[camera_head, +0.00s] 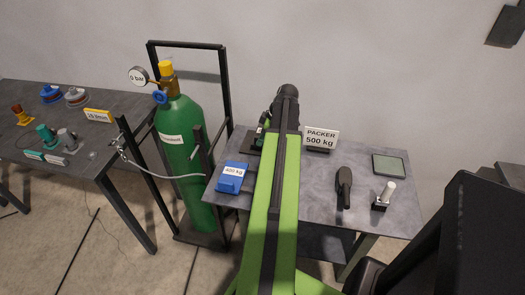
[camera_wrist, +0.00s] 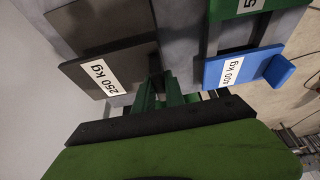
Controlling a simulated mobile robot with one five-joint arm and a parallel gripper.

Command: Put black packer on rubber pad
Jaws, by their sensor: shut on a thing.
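The black packer (camera_wrist: 82,72) with a white 250 kg label fills the left middle of the wrist view. My gripper (camera_wrist: 167,88) is shut at the packer's right end, and its green fingers are partly hidden by my own wrist. A dark slab (camera_wrist: 100,18) also shows beyond the black packer in the wrist view.
The blue 400 kg packer (camera_head: 232,177) lies at the table's left front, with a green packer (camera_wrist: 245,32) beside it. A green cylinder (camera_head: 184,155) is left.

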